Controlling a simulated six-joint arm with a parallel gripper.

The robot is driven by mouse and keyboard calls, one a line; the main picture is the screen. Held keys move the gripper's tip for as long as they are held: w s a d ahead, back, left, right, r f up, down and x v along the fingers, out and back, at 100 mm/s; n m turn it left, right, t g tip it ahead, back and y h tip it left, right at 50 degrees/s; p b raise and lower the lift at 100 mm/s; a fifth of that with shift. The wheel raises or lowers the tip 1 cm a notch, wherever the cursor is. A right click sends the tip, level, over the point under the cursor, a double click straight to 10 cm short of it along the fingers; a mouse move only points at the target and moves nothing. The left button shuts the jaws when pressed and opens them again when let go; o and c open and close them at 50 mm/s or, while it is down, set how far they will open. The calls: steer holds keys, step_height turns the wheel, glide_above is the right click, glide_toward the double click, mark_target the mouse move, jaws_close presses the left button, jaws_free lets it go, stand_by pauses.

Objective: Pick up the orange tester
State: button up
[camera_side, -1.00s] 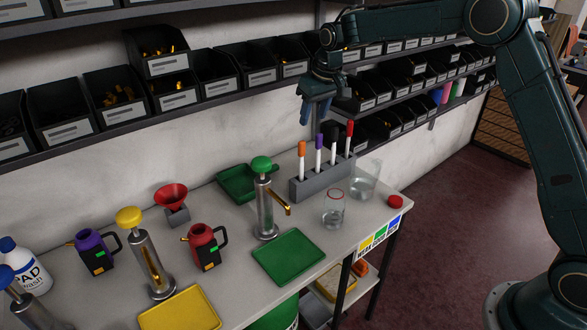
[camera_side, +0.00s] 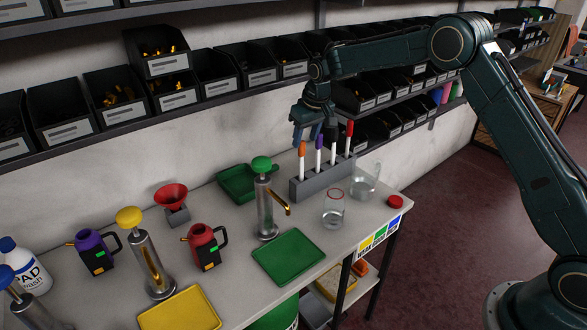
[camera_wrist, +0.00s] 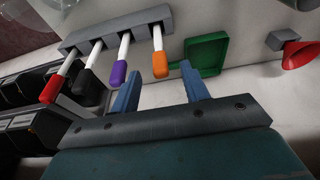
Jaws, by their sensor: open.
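The orange tester (camera_side: 302,158) is a white stick with an orange cap. It stands upright in the leftmost slot of a grey holder (camera_side: 320,182), beside purple, black and red-capped testers. My gripper (camera_side: 306,136) is above and behind the orange cap. In the wrist view, the orange tester (camera_wrist: 160,60) lies ahead of the blue fingers, and its cap points toward the gap between them. My gripper (camera_wrist: 160,90) is open and empty. The purple tester (camera_wrist: 118,72) is near the left finger.
The black tester (camera_side: 332,148) and red tester (camera_side: 348,138) stand close by in the holder. A green tray (camera_side: 238,184) lies left of the holder. Glass containers (camera_side: 333,210) stand in front. Shelf bins (camera_side: 352,98) and the wall are close behind.

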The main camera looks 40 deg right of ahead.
mark_target(300, 153)
steer(key=shift+x, duration=1.1)
steer(key=shift+x, duration=2.6)
steer(key=shift+w+r, duration=0.1)
steer(key=shift+w, duration=0.1)
jaws_close()
